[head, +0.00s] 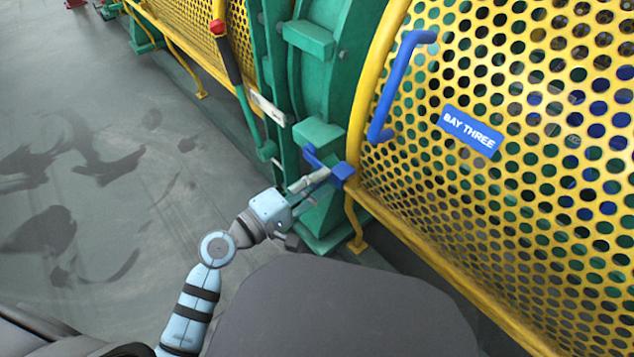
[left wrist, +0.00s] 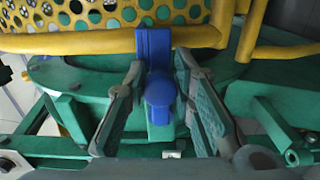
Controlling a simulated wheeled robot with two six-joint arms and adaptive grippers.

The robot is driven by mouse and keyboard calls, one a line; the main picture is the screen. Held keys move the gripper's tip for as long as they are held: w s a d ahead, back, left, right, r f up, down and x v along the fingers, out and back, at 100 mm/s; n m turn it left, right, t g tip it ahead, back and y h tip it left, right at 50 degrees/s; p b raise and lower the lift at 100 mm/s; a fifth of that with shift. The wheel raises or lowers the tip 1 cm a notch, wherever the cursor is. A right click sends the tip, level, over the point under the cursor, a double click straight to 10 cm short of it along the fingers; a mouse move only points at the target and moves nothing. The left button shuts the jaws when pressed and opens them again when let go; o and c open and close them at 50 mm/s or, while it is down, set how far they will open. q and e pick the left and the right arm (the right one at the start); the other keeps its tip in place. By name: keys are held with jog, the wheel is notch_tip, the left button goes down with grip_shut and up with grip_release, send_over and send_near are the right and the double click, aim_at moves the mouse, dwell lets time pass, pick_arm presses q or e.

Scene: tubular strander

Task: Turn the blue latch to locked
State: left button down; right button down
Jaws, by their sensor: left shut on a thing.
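The blue latch (head: 343,172) sits at the lower left corner of the yellow perforated guard (head: 480,150), beside the green frame. A bent blue piece (head: 311,155) reaches from it toward the frame. My left gripper (head: 318,181) comes in from the lower left and is shut on the latch. In the left wrist view, the latch (left wrist: 154,46) stands upright between the two fingers, with its rounded blue knob (left wrist: 160,91) facing the camera. The fingers partly hide the latch in the head view. My right gripper is not in view.
A blue handle (head: 388,95) and a blue "BAY THREE" sign (head: 470,131) are on the guard. The grey floor (head: 90,130) at left is open.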

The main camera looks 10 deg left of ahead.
pick_arm(q)
jog(key=shift+f, duration=0.1)
jog(key=c, duration=1.4)
grip_release()
jog(key=shift+o, duration=0.2)
jog(key=shift+s, duration=0.1)
jog(key=v, duration=1.2)
